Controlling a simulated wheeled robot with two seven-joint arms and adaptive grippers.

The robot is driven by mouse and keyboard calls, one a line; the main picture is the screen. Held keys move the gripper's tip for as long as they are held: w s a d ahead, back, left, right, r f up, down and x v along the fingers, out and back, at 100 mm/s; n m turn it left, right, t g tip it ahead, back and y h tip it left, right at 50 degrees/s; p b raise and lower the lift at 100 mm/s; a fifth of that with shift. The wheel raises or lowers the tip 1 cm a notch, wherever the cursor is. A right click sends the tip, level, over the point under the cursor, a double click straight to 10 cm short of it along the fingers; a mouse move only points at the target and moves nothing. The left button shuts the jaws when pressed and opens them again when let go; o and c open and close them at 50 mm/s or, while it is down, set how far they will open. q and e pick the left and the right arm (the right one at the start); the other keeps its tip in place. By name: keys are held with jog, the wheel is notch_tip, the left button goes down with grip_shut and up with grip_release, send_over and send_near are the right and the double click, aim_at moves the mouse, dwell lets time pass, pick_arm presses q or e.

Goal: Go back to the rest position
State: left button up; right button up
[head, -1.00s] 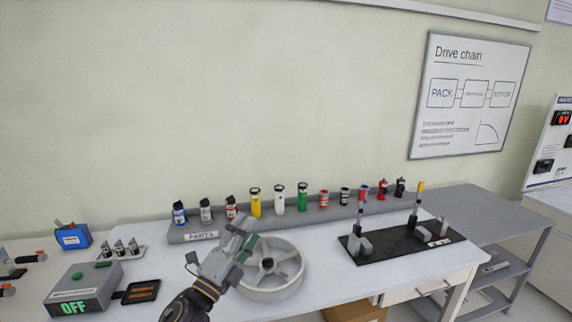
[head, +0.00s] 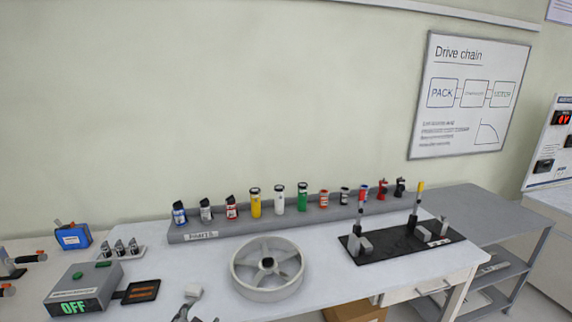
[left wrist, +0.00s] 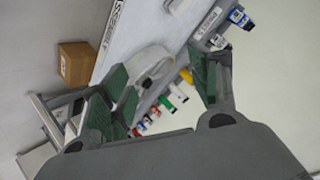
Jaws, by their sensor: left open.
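My left gripper (head: 195,306) shows only its tips at the bottom edge of the head view, left of and nearer than the pale spoked wheel (head: 245,282). In the left wrist view its two green-padded fingers (left wrist: 165,85) are apart, with nothing held between them. The wheel lies flat on the white table (head: 330,285), clear of the gripper. My right gripper is in neither view.
A grey parts rack (head: 215,236) with several coloured pieces runs along the back. A black fixture (head: 395,243) with upright posts stands at the right. A grey box reading OFF (head: 82,290) and a dark tray (head: 141,291) are at the left.

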pick_arm(q)
jog(key=s+f+n+g+h, duration=0.1)
jog(key=s+f+n+g, duration=0.1)
jog(key=s+f+g, duration=0.45)
jog(key=s+f+n+g, duration=0.2)
jog(key=s+f, duration=0.2)
jog(key=s, duration=0.6)
jog(key=s+f+p, duration=0.3)
jog(key=f, duration=2.7)
jog(key=s+a+f+g+p, duration=0.1)
jog(key=s+f, duration=0.7)
jog(key=s, duration=0.3)
jog(key=s+a+f+g+p, duration=0.1)
jog(key=s+a+f, duration=0.1)
jog(key=s+f, duration=0.7)
jog(key=shift+s+a, duration=0.3)
jog(key=shift+s, duration=0.85)
jog(key=shift+a, duration=0.1)
jog(key=shift+c, duration=0.4)
